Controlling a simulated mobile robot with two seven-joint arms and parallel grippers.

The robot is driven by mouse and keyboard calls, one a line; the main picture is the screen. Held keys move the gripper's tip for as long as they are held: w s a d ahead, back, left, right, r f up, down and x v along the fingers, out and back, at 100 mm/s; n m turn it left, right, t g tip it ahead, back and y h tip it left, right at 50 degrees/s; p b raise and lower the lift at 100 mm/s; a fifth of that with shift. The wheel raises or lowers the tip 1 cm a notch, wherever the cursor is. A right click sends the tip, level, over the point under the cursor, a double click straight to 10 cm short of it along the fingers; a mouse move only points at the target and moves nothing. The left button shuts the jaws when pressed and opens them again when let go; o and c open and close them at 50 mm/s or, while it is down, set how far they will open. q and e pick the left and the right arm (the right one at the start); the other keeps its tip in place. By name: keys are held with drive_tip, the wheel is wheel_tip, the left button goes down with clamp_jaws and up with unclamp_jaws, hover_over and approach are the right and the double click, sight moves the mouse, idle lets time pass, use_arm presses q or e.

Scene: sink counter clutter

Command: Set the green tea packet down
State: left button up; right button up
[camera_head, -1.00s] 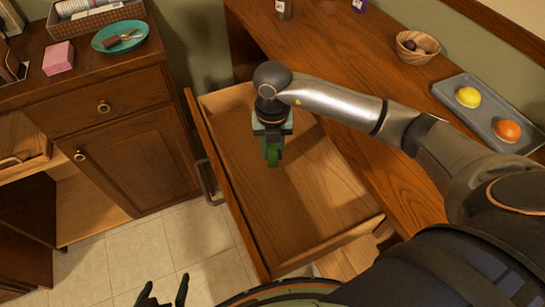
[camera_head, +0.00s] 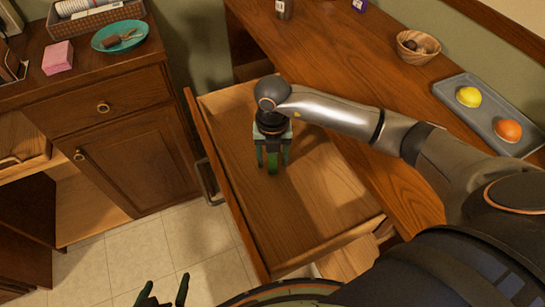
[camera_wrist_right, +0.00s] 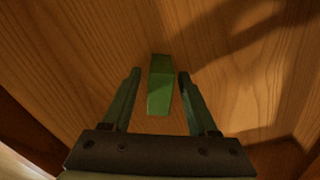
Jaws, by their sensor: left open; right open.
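The green tea packet (camera_head: 272,163) is a small green box in the open wooden drawer (camera_head: 325,205). In the right wrist view the packet (camera_wrist_right: 160,86) stands between the two fingers, with a gap on each side. My right gripper (camera_head: 273,164) is open and points down into the drawer around the packet; its fingers also show in the right wrist view (camera_wrist_right: 160,88). Whether the packet's base touches the drawer floor is hard to tell. My left gripper (camera_head: 164,290) is open and empty at the bottom edge of the head view, above the tiled floor.
The drawer is otherwise empty, with raised walls around it. On the right counter are a grey tray (camera_head: 470,112) with a lemon (camera_head: 469,97) and an orange (camera_head: 508,131), and a wooden bowl (camera_head: 418,46). A teal plate (camera_head: 120,36) and pink block (camera_head: 58,57) are on the left cabinet.

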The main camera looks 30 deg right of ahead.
drive_tip(key=shift+r, duration=0.1)
wheel_tip(320, 180, up, 12)
drive_tip(key=shift+r+p, duration=0.1)
drive_tip(key=shift+p, duration=0.5)
drive_tip(key=shift+s, duration=0.1)
